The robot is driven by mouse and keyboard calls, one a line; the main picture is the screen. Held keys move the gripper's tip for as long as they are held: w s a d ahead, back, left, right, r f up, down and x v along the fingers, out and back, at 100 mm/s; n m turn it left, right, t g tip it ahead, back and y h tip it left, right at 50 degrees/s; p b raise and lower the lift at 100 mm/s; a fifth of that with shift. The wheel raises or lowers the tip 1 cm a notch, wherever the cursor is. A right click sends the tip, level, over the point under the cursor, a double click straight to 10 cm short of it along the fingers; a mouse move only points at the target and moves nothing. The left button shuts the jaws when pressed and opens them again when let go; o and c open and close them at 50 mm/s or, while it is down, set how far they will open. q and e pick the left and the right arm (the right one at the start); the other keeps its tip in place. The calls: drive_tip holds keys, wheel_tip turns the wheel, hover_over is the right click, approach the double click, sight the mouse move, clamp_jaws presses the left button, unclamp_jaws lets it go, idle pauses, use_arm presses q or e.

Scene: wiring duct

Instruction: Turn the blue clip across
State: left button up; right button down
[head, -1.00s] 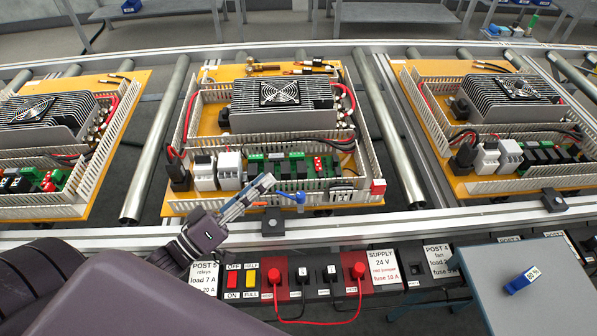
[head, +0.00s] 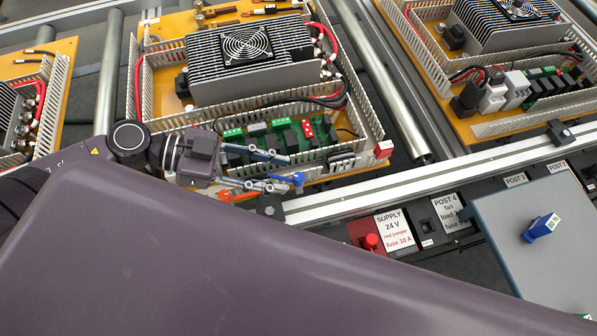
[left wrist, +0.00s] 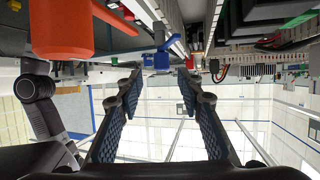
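The small blue clip (head: 298,180) is at the front edge of the middle orange board, near the end of the slotted duct wall. My left gripper (head: 288,173) comes in from the left, low over that edge. Its two fingers are apart, with the clip just at or beyond the lower fingertip. In the left wrist view the gripper (left wrist: 160,84) is open and nothing is between its pads. A blue piece (left wrist: 162,60), likely the clip, shows ahead between the fingers. Contact cannot be told. My right gripper is not in view.
An orange-red handle (head: 238,196) lies under the left gripper and looms close in the left wrist view (left wrist: 62,30). Green relay boards (head: 275,140) lie behind the fingers. A grey table (head: 500,230) holds a blue tagged block (head: 541,227).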

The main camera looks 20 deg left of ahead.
sight(298, 176)
use_arm(q)
drive_tip(key=shift+x, duration=2.7)
drive_tip(key=shift+w, duration=0.1)
clamp_jaws()
